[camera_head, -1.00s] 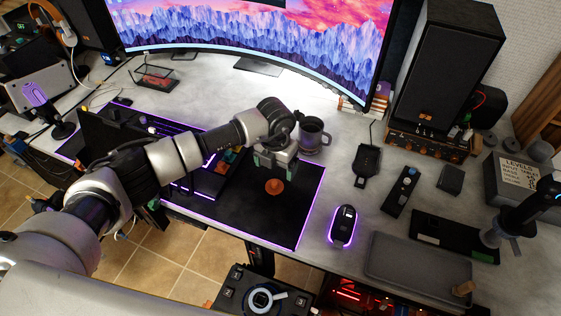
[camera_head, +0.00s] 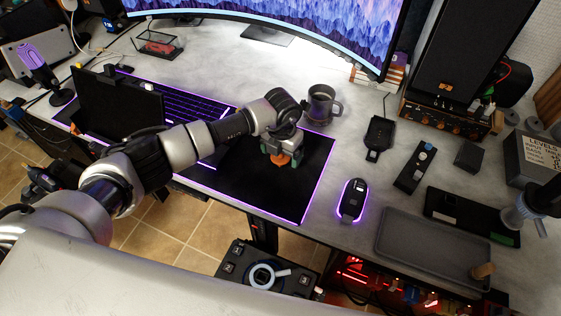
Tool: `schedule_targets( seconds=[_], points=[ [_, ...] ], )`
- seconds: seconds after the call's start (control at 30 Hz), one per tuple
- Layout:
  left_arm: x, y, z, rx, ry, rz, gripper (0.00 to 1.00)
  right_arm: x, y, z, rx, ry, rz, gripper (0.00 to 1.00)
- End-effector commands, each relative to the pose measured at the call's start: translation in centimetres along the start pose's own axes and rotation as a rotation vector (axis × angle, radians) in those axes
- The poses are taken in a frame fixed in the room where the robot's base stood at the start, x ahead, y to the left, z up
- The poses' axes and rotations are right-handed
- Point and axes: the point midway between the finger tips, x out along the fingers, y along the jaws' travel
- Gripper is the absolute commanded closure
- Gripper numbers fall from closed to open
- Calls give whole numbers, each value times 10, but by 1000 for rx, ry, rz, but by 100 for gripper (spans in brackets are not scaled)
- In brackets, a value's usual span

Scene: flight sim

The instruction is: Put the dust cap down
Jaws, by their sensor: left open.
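The small orange dust cap (camera_head: 281,160) is on the black desk mat (camera_head: 312,165), partly hidden by my left gripper. My left gripper (camera_head: 281,156) comes in from the left and points down at the cap. Its green-tipped fingers are open, close around or just above the cap; contact cannot be made out.
A dark mug (camera_head: 320,103) stands just behind my left gripper. A keyboard (camera_head: 197,108) lies to the left, and a purple-lit mouse (camera_head: 351,200) to the right. A grey tray (camera_head: 420,245) is farther right. The mat's front right part is clear.

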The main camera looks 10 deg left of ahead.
Motion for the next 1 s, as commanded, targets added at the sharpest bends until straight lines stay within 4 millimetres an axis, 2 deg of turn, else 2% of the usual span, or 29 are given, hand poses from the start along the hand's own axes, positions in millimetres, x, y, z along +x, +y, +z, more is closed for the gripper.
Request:
schedule_targets(
  seconds=[0.03, 0.07, 0.3, 0.7, 0.87, 1.0],
  points=[
    [11, -1, 0, 0, 0, -1, 15, 9, 0, 2, 0, -1, 0, 57],
    [12, -1, 0, 0, 0, -2, 15, 10, 0, 2, 0, -2, 0, 57],
    [11, 0, 0, 0, -1, -1, 15, 8, 0, 3, 0, -4, 0, 57],
    [11, 0, 0, 0, -1, -1, 72, 8, -1, 6, 0, -9, -1, 57],
    [10, 0, 0, 0, -1, -1, 72, 8, 0, 6, 0, -10, 0, 57],
    [2, 0, 0, 0, -2, 0, 72, 1, 0, 6, 0, -10, 0, 57]
  ],
)
